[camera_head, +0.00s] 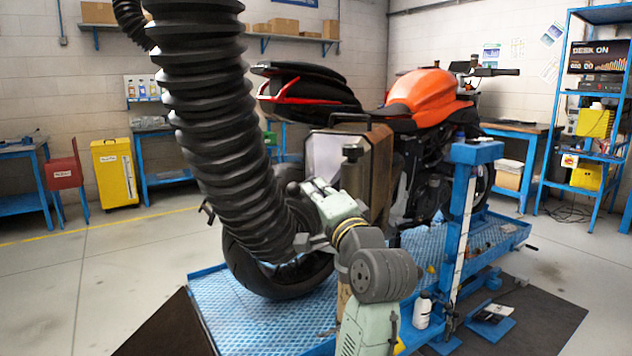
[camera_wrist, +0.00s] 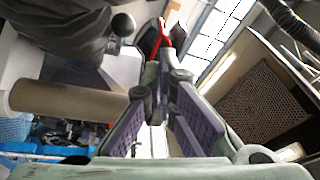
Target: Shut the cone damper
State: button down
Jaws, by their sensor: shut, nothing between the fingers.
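The large black ribbed hose (camera_head: 225,130) hangs down in front of the motorcycle's rear wheel, with its lower end near the tyre. In the wrist view, a grey-black cone-like body (camera_wrist: 60,38), probably the hose's lower end, fills the upper left. A black ball knob (camera_wrist: 122,24) on a thin stem stands beside it, probably the damper's handle. The damper plate itself is not visible. My gripper (camera_head: 312,188) is at the right of the hose's lower part. Its purple-padded fingers (camera_wrist: 165,75) are shut and empty, with the knob to the left of and beyond their tips. Contact cannot be told.
The orange motorcycle (camera_head: 425,95) stands on a blue lift platform (camera_head: 215,300) behind my arm. A brown box-shaped thing (camera_head: 378,170) and a blue post (camera_head: 462,220) are close to the right. A white bottle (camera_head: 422,310) stands near the arm. Open floor lies to the left.

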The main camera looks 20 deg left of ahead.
jog(key=w+d+f+m+g+h, duration=0.1)
jog(key=w+d+f+m, duration=0.2)
jog(key=d, duration=0.3)
jog(key=shift+d+f+m+g+h, duration=0.2)
jog(key=shift+f+m+g+h, duration=0.1)
jog(key=shift+f+m, duration=0.1)
jog(key=shift+w, duration=0.15)
jog(key=s+a+p+x, duration=0.2)
jog(key=p+x, duration=0.2)
jog(key=x, duration=0.8)
jog(key=shift+w+a, duration=0.35)
jog(key=shift+a, duration=0.1)
